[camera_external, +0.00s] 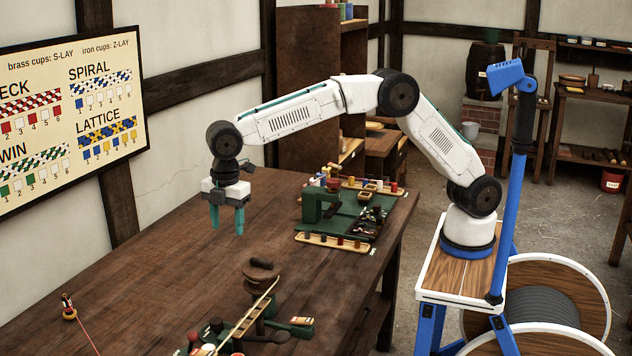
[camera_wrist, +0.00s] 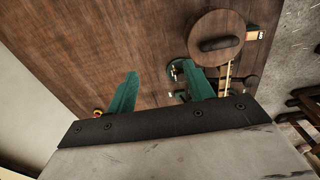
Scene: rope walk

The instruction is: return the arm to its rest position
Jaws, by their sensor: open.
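My white arm reaches out from its base at the right over the wooden table (camera_external: 170,270). My gripper (camera_external: 227,228) hangs above the table with its two teal fingers pointing down, apart and with nothing between them. In the wrist view my gripper (camera_wrist: 160,88) also shows its two fingers spread, with bare table wood (camera_wrist: 90,60) beyond. The fingers are clear of the table top. The arm is bent high at the elbow.
A green board (camera_external: 340,215) with cups and racks lies on the table right of my gripper. A round wooden piece with a dark handle (camera_external: 262,271) stands nearer the front, with a pale ruler-like strip (camera_external: 240,325). A small figure-like piece with red cord (camera_external: 68,308) is at left. The left table is mostly clear.

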